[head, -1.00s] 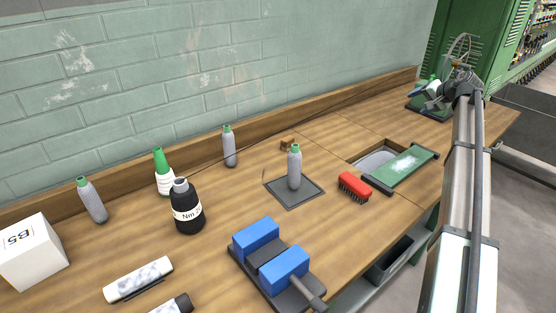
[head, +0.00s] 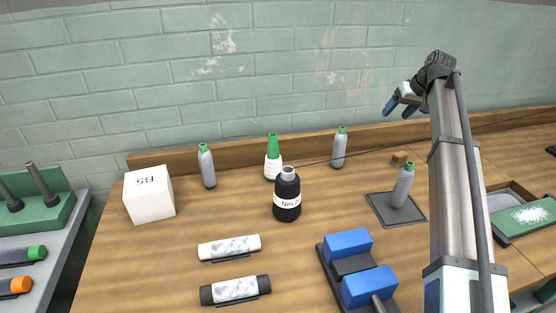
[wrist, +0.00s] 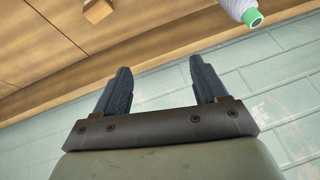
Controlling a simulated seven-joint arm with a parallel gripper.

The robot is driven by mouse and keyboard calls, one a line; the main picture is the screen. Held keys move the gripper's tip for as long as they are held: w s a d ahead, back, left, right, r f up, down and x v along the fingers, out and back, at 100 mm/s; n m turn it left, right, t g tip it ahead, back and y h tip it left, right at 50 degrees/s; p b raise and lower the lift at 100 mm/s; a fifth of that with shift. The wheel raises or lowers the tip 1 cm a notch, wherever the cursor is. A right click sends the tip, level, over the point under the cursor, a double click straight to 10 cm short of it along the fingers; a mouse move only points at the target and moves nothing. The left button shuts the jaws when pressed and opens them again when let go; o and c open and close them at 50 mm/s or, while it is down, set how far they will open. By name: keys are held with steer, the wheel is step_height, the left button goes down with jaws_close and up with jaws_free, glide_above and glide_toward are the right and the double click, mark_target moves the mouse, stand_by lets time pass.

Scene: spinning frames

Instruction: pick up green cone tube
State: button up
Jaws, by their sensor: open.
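A white bottle with a tall green cone top (head: 273,160) stands upright on the wooden bench near the wall, partly behind a black bottle (head: 287,197). It best matches the green cone tube. My gripper (head: 399,108) is raised to its right, in front of the wall, well apart from it. In the wrist view my gripper (wrist: 160,70) is open, with nothing between its fingers. A grey bottle with a green cap (wrist: 240,8) is cut off at the top of the wrist view; I cannot tell which one.
Grey green-capped bottles (head: 207,167) (head: 339,149) flank the cone bottle. Another (head: 403,186) stands on a dark pad. A white box (head: 149,195), two lying cylinders (head: 230,247) (head: 235,290) and a blue-block fixture (head: 347,243) occupy the bench. The wall rises behind.

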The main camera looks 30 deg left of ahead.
steer(key=s+a+r+n+g+h, duration=0.1)
steer(key=s+a+n, duration=0.2)
steer(key=s+a, duration=0.45)
steer(key=s+a+n+g+h, duration=0.1)
steer(key=s+a+n, duration=0.25)
steer(key=a, duration=0.75)
steer(key=r+n+h, duration=0.1)
steer(key=n, duration=0.3)
glide_above(272, 144)
steer(key=w, duration=0.1)
steer(key=shift+d+r+g, duration=0.2)
steer(key=shift+d+g, duration=0.2)
steer(key=f, duration=0.4)
steer(key=a+f, duration=0.1)
steer(key=f, duration=0.8)
steer(key=shift+w+a, duration=0.25)
steer(key=shift+c, duration=0.5)
jaws_close()
steer(key=shift+r, duration=0.2)
